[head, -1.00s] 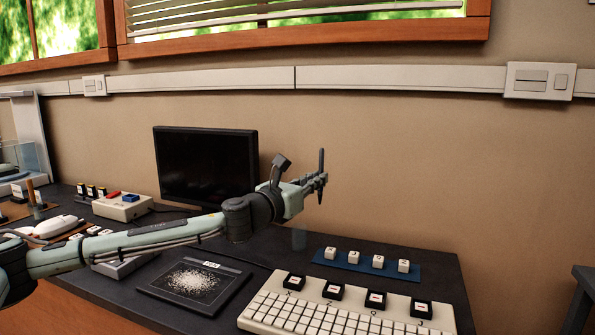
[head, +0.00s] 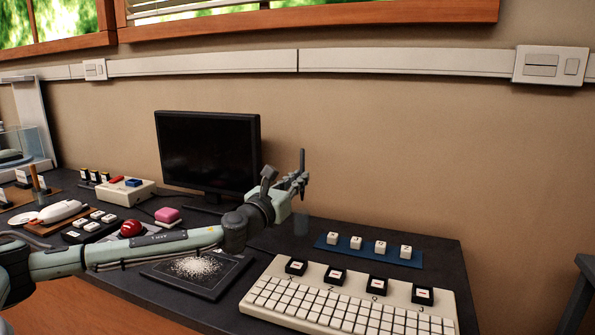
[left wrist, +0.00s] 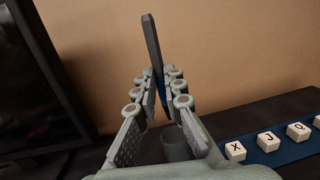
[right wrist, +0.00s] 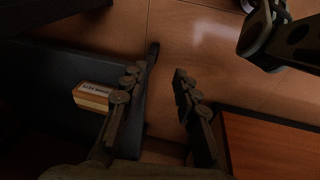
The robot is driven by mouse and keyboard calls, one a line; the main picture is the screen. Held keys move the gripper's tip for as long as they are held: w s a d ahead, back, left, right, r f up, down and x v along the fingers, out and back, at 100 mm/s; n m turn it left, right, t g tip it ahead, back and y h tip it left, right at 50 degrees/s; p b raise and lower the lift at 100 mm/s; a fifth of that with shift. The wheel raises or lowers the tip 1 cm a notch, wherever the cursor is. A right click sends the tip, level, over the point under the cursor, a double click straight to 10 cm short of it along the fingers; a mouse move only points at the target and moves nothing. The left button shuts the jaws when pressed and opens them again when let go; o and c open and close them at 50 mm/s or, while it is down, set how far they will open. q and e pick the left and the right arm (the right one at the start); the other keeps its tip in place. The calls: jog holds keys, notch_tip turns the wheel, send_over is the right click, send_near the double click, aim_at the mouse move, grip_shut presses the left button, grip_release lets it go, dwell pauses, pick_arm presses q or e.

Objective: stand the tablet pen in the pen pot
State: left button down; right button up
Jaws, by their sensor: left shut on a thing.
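The dark tablet pen (head: 302,162) is held upright in my left gripper (head: 298,184), whose fingers are shut on it. The pen (left wrist: 152,48) also shows between the fingers in the left wrist view. The pen pot (head: 301,225) is a small grey, see-through cup on the desk, below the pen and apart from it. In the left wrist view the pot (left wrist: 176,148) stands beyond and below the fingers. My right gripper (right wrist: 166,65) is open and empty, low over the floor beside furniture.
A blue strip with white keycaps (head: 325,240) lies right of the pot. A large keyboard (head: 330,308) is in front. The monitor (head: 208,150) stands behind and left of the gripper. A dark tablet with white grains (head: 215,290) lies under my left arm.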

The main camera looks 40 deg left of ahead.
aim_at(301, 190)
pick_arm(q)
jog(key=shift+f+b, duration=1.05)
jog(key=shift+f, duration=0.8)
jog(key=shift+f+b, duration=1.1)
jog(key=shift+f, duration=0.25)
pick_arm(e)
jog(key=w+a+r, duration=0.1)
jog(key=w+r, duration=0.3)
jog(key=r, duration=0.7)
jog(key=shift+r+t, duration=0.2)
jog(key=shift+t, duration=0.2)
pick_arm(q)
jog(key=c, duration=1.6)
grip_release()
jog(key=shift+o, duration=0.2)
jog(key=shift+s, duration=0.1)
pick_arm(e)
jog(key=shift+a, duration=0.1)
